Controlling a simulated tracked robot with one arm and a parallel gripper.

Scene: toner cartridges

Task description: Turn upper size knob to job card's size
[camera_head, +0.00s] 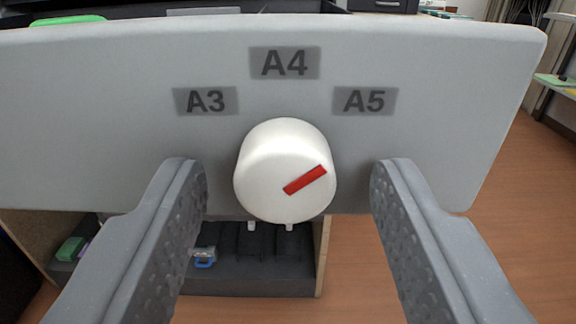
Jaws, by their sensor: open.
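A white round size knob (272,165) sits on a grey panel (90,130) in the middle of the view. Its red pointer mark (305,180) slants up and right, towards the A5 side. Labels A3 (206,101), A4 (285,63) and A5 (364,101) are on the panel around and above the knob. My gripper (288,185) is open, with one finger on each side of the knob and a visible gap to it on both sides. No job card can be made out.
Below the panel is a dark tray (250,280) with a small blue item (204,262). A green item (70,248) lies at the lower left. Open wooden floor (500,260) is at the right, and a shelf stands at the far right.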

